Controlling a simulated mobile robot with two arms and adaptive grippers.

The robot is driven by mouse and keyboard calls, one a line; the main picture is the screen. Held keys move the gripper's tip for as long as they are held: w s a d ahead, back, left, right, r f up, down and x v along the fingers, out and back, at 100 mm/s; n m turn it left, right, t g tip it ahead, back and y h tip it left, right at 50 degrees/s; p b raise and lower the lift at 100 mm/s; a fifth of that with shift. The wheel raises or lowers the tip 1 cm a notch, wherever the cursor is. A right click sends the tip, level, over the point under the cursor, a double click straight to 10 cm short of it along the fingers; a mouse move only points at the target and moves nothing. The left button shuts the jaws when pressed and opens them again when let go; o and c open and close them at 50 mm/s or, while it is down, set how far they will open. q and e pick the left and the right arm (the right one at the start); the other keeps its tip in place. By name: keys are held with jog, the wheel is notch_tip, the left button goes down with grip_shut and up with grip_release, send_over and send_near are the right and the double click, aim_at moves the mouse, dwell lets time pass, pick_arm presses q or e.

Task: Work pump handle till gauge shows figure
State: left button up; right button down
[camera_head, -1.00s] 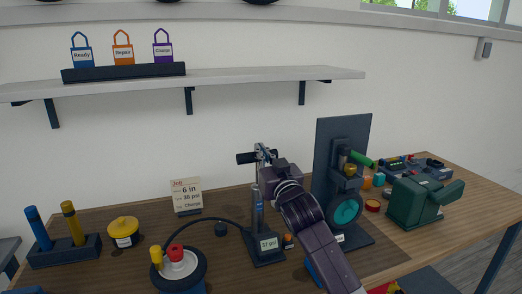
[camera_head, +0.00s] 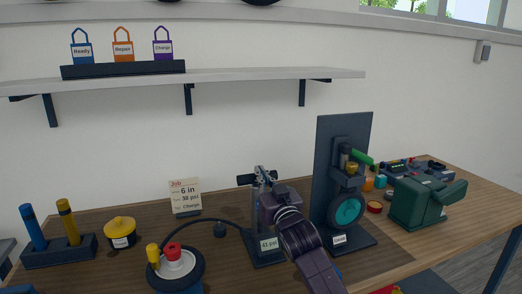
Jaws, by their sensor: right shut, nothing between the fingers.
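The floor pump (camera_head: 262,238) stands on the bench with its dark handle (camera_head: 243,180) low over the pump body. Its label reads about 41 psi, though the small digits are hard to be sure of. A hose runs from the pump to the small wheel (camera_head: 180,266) with red and yellow pieces on it. The job card (camera_head: 185,196) reads 6 in, 38 psi, Change. My right gripper (camera_head: 263,175) is at the middle of the handle, shut with nothing between its fingers. Its wrist hides part of the pump. My left gripper is out of view.
A dark upright stand (camera_head: 340,180) with a teal wheel is just right of my arm. A green vise-like block (camera_head: 424,203) stands farther right. A yellow pot (camera_head: 120,232) and a rack with blue and yellow posts (camera_head: 60,252) are at left. A shelf (camera_head: 230,77) crosses above.

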jog(key=shift+f, duration=0.4)
jog(key=r+p, duration=0.2)
jog(key=r, duration=0.1)
jog(key=r+p, duration=0.1)
jog(key=p, duration=0.1)
jog(key=shift+w+r, duration=0.3)
jog(key=shift+r, duration=0.05)
jog(key=b+v, duration=0.2)
jog(key=v, duration=0.7)
jog(key=shift+s, duration=0.4)
jog(key=shift+f, duration=0.1)
dwell(0.4)
